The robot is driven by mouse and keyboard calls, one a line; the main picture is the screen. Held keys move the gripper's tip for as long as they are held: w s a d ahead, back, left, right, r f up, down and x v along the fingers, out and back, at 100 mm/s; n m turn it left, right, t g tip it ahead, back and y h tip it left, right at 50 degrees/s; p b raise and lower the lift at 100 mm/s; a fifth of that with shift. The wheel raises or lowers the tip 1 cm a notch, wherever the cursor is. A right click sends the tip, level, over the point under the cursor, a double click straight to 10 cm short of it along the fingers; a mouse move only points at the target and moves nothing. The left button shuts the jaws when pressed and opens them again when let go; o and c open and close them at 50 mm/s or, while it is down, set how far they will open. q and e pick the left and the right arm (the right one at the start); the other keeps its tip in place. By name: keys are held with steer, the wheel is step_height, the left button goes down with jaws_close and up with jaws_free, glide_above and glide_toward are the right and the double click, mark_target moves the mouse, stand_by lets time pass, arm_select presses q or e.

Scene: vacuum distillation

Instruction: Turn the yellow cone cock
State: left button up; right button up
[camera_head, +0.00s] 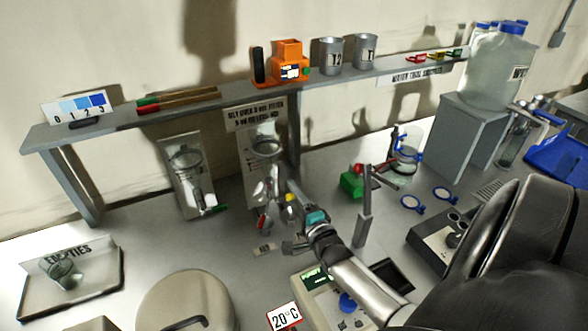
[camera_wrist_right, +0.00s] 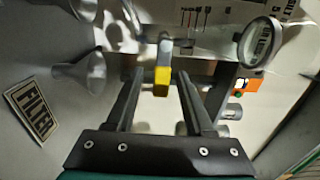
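The yellow cone cock (camera_head: 290,197) is on the glass apparatus at the middle of the bench, in front of an upright panel (camera_head: 262,150). In the right wrist view the yellow cock (camera_wrist_right: 162,82) stands between the fingertips of my right gripper (camera_wrist_right: 160,76), with a gap on each side. That gripper is open; I cannot tell how far its tips reach past the cock. In the head view my right gripper (camera_head: 299,207) comes in from the lower right and partly hides the apparatus. My left gripper is not in view.
A grey shelf (camera_head: 230,103) runs behind, bearing an orange device (camera_head: 290,64) and metal beakers (camera_head: 330,55). A grey post (camera_head: 364,215) stands right of my gripper. A green-displayed unit (camera_head: 325,292) is below my arm. In the wrist view, a funnel (camera_wrist_right: 82,73) is left.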

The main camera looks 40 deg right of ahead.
steer(key=shift+r, duration=0.1)
step_height(320, 180, up, 20)
steer(key=p, duration=0.5)
steer(key=shift+c, duration=0.3)
